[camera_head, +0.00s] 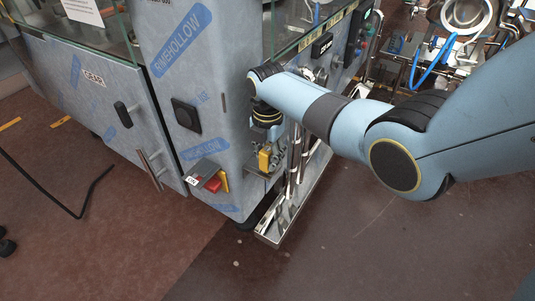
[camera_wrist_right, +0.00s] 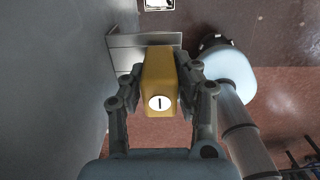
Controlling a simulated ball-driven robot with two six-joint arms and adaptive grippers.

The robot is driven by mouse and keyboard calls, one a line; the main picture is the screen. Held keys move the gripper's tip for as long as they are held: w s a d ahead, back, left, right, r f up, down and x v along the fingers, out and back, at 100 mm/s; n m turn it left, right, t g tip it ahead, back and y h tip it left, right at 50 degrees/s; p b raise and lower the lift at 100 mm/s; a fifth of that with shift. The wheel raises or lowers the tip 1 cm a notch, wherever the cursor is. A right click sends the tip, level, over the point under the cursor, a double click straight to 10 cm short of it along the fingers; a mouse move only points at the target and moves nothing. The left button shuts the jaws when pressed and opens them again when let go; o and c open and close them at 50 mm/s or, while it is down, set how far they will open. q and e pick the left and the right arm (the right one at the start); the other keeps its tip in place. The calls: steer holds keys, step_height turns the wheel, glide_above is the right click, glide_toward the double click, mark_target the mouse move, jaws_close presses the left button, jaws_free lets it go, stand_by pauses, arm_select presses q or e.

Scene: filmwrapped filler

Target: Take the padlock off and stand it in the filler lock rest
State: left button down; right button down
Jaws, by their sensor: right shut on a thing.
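A yellow padlock (camera_wrist_right: 160,75) with a white disc marked 1 sits between the two fingers of my right gripper (camera_wrist_right: 163,82), which is shut on it. It also shows in the head view (camera_head: 265,158), just below my right gripper (camera_head: 267,140) at the filler's corner. A grey metal bracket (camera_wrist_right: 122,58) lies right behind the padlock in the wrist view; it looks like the lock rest. I cannot tell whether the padlock touches it. The padlock's shackle is hidden. A red handle (camera_head: 213,184) with a yellow piece (camera_head: 223,180) is on the filler's lower front. My left gripper is out of view.
The film-wrapped filler cabinet (camera_head: 95,85) stands at the left, with a door handle (camera_head: 150,170) sticking out. Shiny metal legs and a base rail (camera_head: 290,208) stand under the arm. The front floor is clear.

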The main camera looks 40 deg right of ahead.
steer(key=shift+f, duration=0.5)
stand_by(0.9)
steer(key=c, duration=0.9)
jaws_free()
